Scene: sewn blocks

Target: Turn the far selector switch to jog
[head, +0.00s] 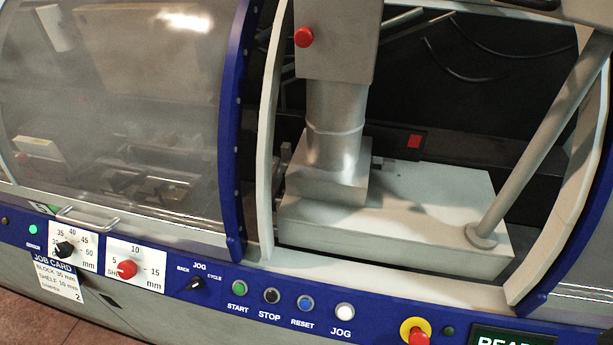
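A black selector switch (197,284) sits on the blue control panel, left of the green start button. The labels BACK, JOG and CYCLE are printed around it, with JOG at the top. Its knob lies slanted, with one end up and right toward CYCLE; its pointer mark is too small to read for certain. It is the only switch with a JOG position that I see. Neither of my grippers is in the head view.
Right of the switch are the green start (239,288), black stop (271,296), blue reset (305,302) and white jog (345,311) buttons, then a red emergency stop (418,336). Left are a red dial knob (127,269) and a black one (65,248). A handle (88,217) protrudes above.

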